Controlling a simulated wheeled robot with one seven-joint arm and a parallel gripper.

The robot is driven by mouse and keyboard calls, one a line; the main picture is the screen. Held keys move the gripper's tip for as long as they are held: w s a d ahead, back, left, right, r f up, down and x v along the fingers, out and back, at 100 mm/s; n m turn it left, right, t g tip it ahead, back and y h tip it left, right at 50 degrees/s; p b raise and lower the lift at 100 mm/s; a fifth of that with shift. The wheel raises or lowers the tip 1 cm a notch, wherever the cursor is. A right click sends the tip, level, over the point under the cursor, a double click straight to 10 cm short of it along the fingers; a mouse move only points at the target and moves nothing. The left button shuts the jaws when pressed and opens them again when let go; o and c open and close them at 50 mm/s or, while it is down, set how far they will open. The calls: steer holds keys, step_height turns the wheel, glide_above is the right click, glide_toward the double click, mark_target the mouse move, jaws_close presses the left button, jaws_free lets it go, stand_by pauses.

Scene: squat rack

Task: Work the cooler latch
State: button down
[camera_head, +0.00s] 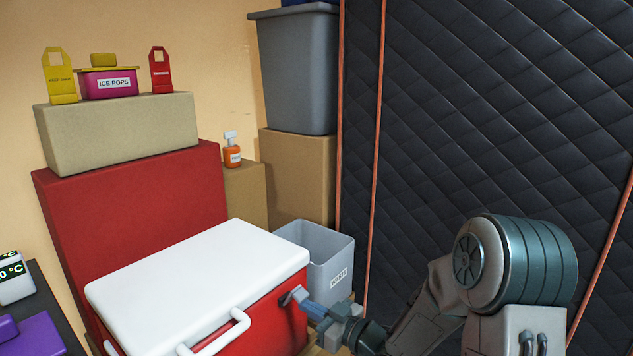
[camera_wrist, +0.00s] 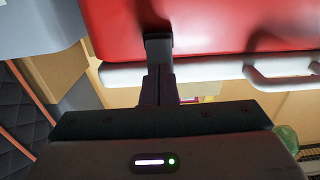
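The cooler has a white lid (camera_head: 200,275) that lies closed on its red body (camera_head: 275,325). A white bar handle (camera_head: 222,335) is on its front side. A small dark latch piece (camera_head: 288,298) shows on the red side just below the lid, near the right corner. My gripper (camera_head: 300,296) reaches in from the right, its tips at or very near this piece; contact cannot be told. In the wrist view my gripper (camera_wrist: 158,50) has its fingers together, pointing at the red cooler body (camera_wrist: 215,25) past the lid edge (camera_wrist: 205,69). The fingers cover much of the latch area.
A grey waste bin (camera_head: 325,260) stands right behind the cooler, close to my gripper. A red box (camera_head: 135,220) carries a tan box (camera_head: 120,130) behind. A dark quilted wall (camera_head: 470,120) is at right. A purple item (camera_head: 32,335) lies at lower left.

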steer(key=shift+r, duration=0.1)
steer(key=shift+w+a+r+p, duration=0.2)
steer(key=shift+a+r+p, duration=0.1)
steer(key=shift+r+p, duration=0.25)
steer(key=shift+r, duration=0.1)
stand_by(0.4)
steer(key=v, duration=0.6)
steer(key=shift+s+d+f, duration=0.15)
steer(key=shift+d+f, duration=0.1)
steer(key=shift+f, duration=0.05)
stand_by(0.7)
